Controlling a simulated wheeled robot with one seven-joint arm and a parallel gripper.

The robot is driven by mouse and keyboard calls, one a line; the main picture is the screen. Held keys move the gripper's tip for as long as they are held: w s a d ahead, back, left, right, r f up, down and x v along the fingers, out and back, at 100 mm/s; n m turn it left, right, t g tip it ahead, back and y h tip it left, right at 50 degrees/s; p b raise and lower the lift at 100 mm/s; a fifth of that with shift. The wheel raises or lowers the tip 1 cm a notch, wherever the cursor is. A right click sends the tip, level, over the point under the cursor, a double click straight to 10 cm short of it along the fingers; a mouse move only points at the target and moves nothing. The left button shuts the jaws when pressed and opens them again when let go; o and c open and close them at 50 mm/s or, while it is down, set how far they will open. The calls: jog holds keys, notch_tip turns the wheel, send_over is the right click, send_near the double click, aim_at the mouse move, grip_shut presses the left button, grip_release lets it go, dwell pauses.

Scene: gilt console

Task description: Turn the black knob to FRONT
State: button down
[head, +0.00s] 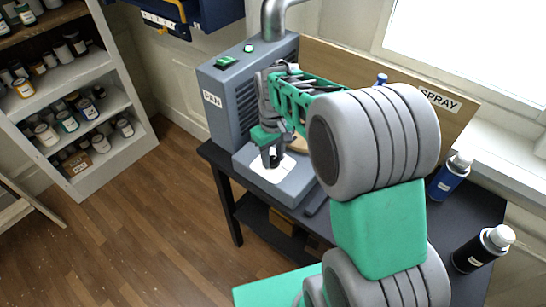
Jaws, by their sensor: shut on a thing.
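My gripper (272,161) points down at the white plate (266,174) on the low grey base of the FAN machine (224,128). Its fingers are closed around a small dark thing above the plate, which I take for the black knob. The fingers hide most of the knob, so I cannot tell which way it points. No FRONT mark is readable at this size.
The machine stands on a dark table (222,164). A green button (226,61) is on its top. A board marked SPRAY (440,100) stands behind. A blue spray can (447,178) and a black one (479,250) stand at right. Shelves with jars (75,170) are at left.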

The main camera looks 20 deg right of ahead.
jog(key=n, duration=0.4)
jog(key=shift+n, duration=0.3)
jog(key=n+b, duration=0.1)
jog(key=n, duration=0.8)
jog(key=shift+n+b, duration=0.3)
jog(key=shift+n, duration=1.9)
jog(key=c, duration=0.9)
grip_release()
jog(key=shift+c, duration=0.2)
